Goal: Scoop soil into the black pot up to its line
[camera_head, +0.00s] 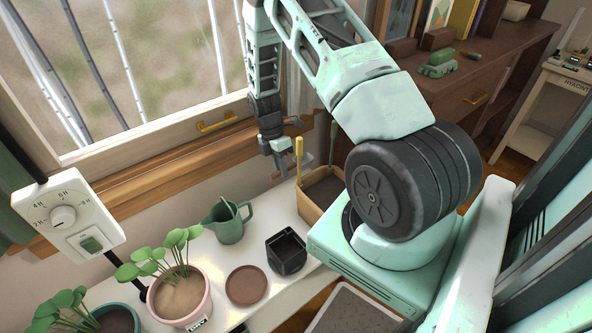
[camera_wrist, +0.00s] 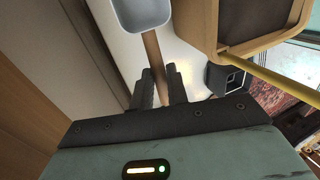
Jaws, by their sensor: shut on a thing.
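My gripper (camera_head: 278,162) is shut on the wooden handle (camera_wrist: 152,60) of a scoop and holds it in the air, near the window sill. The scoop's grey-blue bowl (camera_wrist: 143,12) is at the top of the wrist view, partly cut off; no soil shows in it. The wooden soil box (camera_head: 313,206) is just right of my gripper, with dark soil (camera_head: 328,188) inside. The box also shows at the top right of the wrist view (camera_wrist: 228,50). The square black pot (camera_head: 287,254) stands upright on the white bench; its inside is dark and I cannot make out its line.
A yellow stick (camera_head: 299,150) stands up at the box. A green watering can (camera_head: 229,222), a brown saucer (camera_head: 247,285) and a pink pot with a plant (camera_head: 184,304) share the bench (camera_head: 205,262). A white dial box (camera_head: 68,215) is at the left.

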